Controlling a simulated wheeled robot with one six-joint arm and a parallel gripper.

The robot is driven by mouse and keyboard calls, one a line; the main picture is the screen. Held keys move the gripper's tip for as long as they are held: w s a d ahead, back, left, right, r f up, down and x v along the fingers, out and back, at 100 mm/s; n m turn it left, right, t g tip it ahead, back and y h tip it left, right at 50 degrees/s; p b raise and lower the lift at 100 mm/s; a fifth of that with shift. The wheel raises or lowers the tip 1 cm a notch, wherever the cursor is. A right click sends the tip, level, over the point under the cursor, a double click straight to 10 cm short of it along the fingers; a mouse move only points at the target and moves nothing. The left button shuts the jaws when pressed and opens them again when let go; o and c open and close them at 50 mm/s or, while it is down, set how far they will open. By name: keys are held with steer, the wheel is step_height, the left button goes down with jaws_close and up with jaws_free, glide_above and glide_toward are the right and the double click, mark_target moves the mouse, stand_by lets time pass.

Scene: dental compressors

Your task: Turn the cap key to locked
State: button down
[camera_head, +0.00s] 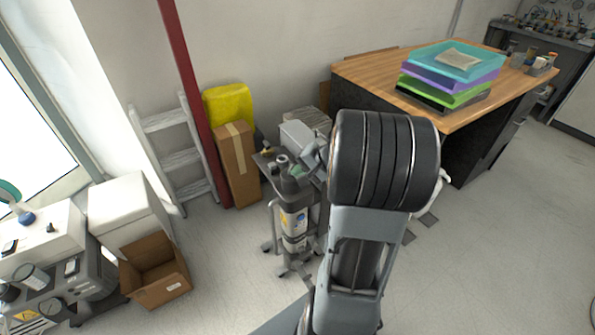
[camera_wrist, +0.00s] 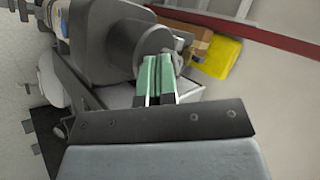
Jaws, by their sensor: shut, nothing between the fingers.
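The grey unit on a wheeled stand (camera_head: 293,222) stands left of my arm in the head view, with a dark upper part (camera_head: 283,160). In the wrist view a large grey rounded body (camera_wrist: 105,40) with a short round part (camera_wrist: 150,42) fills the upper middle; I take this for the cap, but cannot make out the key or its position. My gripper (camera_wrist: 155,60) has its green fingers together, with nothing visible between them. Their tips are close to the round part; I cannot tell whether they touch. In the head view my gripper is small beside the unit's top.
A wooden-topped desk (camera_head: 370,68) with stacked trays (camera_head: 450,75) stands at the right. A tall cardboard box (camera_head: 237,165), yellow object (camera_head: 229,105), ladder (camera_head: 172,158) and red post (camera_head: 186,80) are behind. An open box (camera_head: 155,270) lies left. Floor is clear at the right.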

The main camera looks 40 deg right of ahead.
steer(key=shift+w+d, duration=0.15)
steer(key=shift+w, duration=0.05)
steer(key=shift+w+d, duration=0.35)
steer(key=shift+w, duration=0.05)
steer(key=shift+d+r, duration=0.1)
steer(key=p+v, duration=0.1)
steer(key=v, duration=1.2)
steer(key=shift+s+r+p, duration=0.2)
steer(key=shift+s+p, duration=0.1)
steer(key=shift+s, duration=0.1)
